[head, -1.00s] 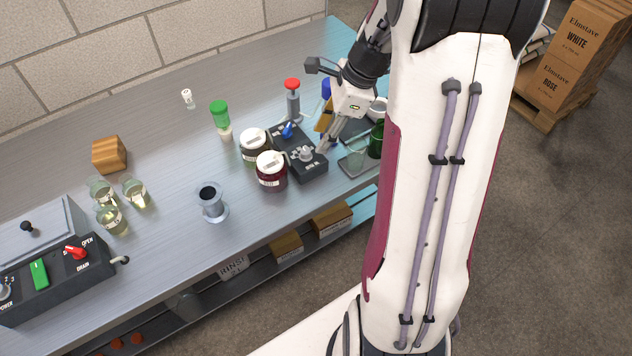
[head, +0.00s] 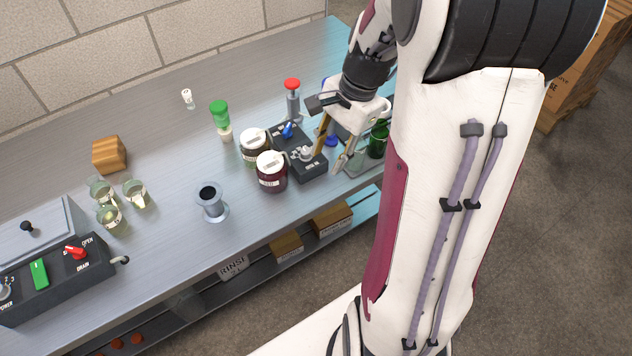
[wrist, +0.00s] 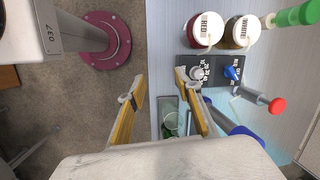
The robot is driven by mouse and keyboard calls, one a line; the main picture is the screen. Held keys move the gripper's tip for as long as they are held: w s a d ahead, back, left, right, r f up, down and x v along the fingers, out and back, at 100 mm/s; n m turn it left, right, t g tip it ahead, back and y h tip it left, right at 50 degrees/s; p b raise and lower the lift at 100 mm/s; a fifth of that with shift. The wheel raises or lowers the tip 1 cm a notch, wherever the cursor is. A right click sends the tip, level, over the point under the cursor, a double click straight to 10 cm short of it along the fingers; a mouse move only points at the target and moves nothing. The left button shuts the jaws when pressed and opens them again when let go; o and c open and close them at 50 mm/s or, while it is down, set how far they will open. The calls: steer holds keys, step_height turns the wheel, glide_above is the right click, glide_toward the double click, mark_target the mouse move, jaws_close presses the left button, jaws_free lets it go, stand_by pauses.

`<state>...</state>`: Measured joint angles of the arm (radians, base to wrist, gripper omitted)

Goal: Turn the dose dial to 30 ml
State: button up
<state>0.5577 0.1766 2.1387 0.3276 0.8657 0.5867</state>
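The dose dial is a grey knob (head: 306,153) on the right part of a black control box (head: 312,172). In the wrist view the dial (wrist: 197,73) lies just right of one fingertip, with small printed marks beside it that I cannot read. I cannot tell its setting. My gripper (head: 334,155) is open and empty, above the bench beside the box's right end. In the wrist view the fingers (wrist: 155,88) are wide apart, with the dial outside the gap.
Two lidded jars (head: 270,172) (head: 253,147) stand close left of the box. A red-topped cylinder (head: 292,100) stands behind it. A green glass (head: 378,140) is right of my gripper. The bench's front edge is near. Glasses (head: 134,193) stand further left.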

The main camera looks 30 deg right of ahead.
steer(key=s+a+r+n+t+h, duration=0.2)
steer(key=s+a+r+n, duration=0.8)
steer(key=n, duration=0.3)
steer(key=shift+s+a+h, duration=0.3)
steer(key=shift+s+h, duration=0.1)
steer(key=shift+s, duration=0.2)
stand_by(1.0)
steer(key=shift+s, duration=0.1)
stand_by(0.3)
steer(key=shift+s+a+r+n+t, duration=0.35)
steer(key=shift+a+r+n, duration=0.1)
steer(key=shift+a+r, duration=0.15)
steer(key=shift+s+a+r+n+t, duration=0.2)
steer(key=shift+a+r+n+t, duration=0.2)
steer(key=shift+a+r, duration=0.2)
steer(key=shift+s+a+r+n+t, duration=0.35)
steer(key=shift+a+r+n, duration=0.15)
steer(key=shift+a, duration=0.2)
steer(key=shift+c, duration=0.4)
stand_by(0.4)
